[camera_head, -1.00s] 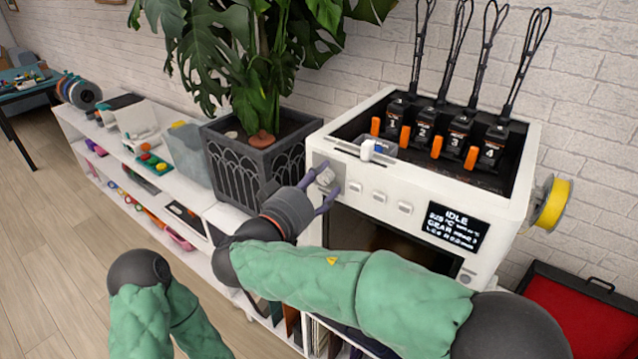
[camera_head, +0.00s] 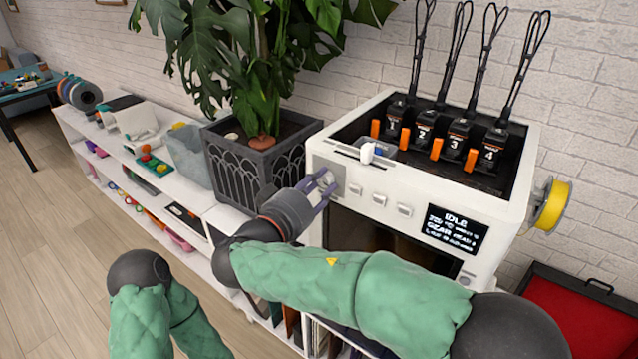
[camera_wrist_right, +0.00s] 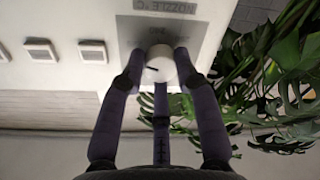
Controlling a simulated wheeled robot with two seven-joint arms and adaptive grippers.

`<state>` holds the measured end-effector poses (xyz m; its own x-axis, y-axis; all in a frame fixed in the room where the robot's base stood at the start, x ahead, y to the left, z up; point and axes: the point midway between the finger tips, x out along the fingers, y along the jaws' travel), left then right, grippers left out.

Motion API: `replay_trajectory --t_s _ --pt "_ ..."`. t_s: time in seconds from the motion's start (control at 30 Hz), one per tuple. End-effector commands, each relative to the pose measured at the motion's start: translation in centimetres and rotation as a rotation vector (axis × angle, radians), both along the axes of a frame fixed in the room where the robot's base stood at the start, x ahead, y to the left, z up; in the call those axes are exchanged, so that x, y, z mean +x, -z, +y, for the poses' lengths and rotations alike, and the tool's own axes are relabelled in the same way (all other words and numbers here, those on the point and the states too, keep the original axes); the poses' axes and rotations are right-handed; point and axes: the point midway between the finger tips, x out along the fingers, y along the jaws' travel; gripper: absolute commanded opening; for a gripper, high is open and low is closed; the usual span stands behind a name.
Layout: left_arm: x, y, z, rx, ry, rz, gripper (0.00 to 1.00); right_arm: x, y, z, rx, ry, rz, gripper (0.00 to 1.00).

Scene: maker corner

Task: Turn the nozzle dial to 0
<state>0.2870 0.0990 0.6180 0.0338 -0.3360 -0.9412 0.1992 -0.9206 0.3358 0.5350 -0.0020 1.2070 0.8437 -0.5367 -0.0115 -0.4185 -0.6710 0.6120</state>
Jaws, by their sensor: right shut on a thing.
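The nozzle dial (camera_wrist_right: 159,66) is a round white knob with a dark pointer line, on a grey plate (camera_wrist_right: 200,30) lettered "NOZZLE °C" in the right wrist view. The plate is at the left of the white printer's front (camera_head: 440,195). My right gripper (camera_head: 326,184) has its purple fingers closed around the dial, also seen in the right wrist view (camera_wrist_right: 160,70). In the head view the fingers partly cover the dial. The pointer line lies nearly level, toward the left in the wrist view; the scale numbers are not readable. My left gripper is out of view.
White buttons (camera_head: 379,199) sit right of the dial, then a display (camera_head: 452,229) reading "IDLE". A planter (camera_head: 250,165) with a large leafy plant stands close left of the printer. A yellow spool (camera_head: 553,205) hangs on its right side. A red-lined case (camera_head: 590,310) is lower right.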

Motion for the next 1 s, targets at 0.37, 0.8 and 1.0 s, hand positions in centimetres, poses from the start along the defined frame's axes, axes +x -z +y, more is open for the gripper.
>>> replay_trajectory --t_s 0.37,0.8,1.0 --pt "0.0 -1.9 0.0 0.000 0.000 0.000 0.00 0.0 0.0 0.0 -0.287 0.001 0.214 0.00" --pt "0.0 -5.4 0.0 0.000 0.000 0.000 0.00 0.0 -0.2 0.1 -0.628 0.000 0.462 0.00" --pt "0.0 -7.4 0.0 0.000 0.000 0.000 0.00 0.0 -0.2 0.1 -0.782 0.000 0.574 0.00"
